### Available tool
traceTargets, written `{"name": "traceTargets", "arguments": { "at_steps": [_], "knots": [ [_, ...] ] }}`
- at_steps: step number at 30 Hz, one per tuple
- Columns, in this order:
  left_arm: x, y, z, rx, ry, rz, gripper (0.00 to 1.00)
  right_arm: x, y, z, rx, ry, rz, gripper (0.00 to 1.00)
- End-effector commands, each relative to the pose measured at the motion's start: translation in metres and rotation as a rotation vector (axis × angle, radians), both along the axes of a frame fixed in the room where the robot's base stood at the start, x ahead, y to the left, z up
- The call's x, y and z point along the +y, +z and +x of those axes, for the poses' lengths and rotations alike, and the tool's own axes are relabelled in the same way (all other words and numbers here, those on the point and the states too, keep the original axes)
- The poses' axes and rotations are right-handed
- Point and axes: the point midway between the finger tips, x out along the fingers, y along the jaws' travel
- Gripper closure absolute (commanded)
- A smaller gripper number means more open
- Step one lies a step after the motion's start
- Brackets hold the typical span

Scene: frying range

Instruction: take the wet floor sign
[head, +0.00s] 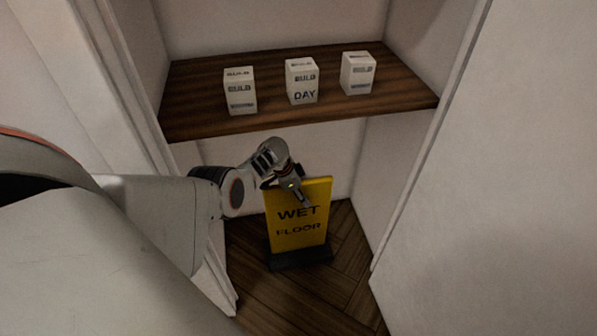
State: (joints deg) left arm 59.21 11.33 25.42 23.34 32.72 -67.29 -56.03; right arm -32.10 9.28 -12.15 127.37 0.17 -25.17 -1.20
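The yellow wet floor sign (298,229) stands upright on the floor of the closet, on a dark base (299,258). Black letters on its face read WET FLOOR. My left arm comes in from the left, and my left gripper (305,200) is at the upper part of the sign, overlapping its face and top edge in the picture. The fingers are small and partly hidden against the sign, so I cannot tell whether they are open or touching it. My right gripper is not in view.
A wooden shelf (200,117) crosses the closet above the sign and my gripper. Three white bulb boxes stand on it: left (240,92), middle (302,82), right (358,73). White walls (395,165) close in on both sides. Wood floor (345,290) is clear in front.

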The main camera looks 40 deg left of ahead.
Motion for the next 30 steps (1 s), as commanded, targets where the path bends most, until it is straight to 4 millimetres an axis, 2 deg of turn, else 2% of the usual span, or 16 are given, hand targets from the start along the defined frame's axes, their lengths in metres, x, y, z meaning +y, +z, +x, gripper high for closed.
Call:
{"name": "traceTargets", "arguments": {
  "at_steps": [14,16,18,19,30],
  "knots": [
    [0.0002,-0.0028,0.0001,0.0,0.0,0.0,0.64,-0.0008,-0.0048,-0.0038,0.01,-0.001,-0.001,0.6],
    [0.0001,-0.0029,0.0,0.0,0.0,0.0,0.77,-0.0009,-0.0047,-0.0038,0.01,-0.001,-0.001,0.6],
    [0.0002,-0.0029,0.0,0.0,0.0,0.0,0.95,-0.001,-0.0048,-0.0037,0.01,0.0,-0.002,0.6],
    [0.0001,-0.003,0.0,0.0,0.0,0.0,1.0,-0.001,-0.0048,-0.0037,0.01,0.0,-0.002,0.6],
    [0.0011,0.0009,0.0038,-0.008,0.002,0.0,1.0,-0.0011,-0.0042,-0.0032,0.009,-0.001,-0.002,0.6]
  ]
}}
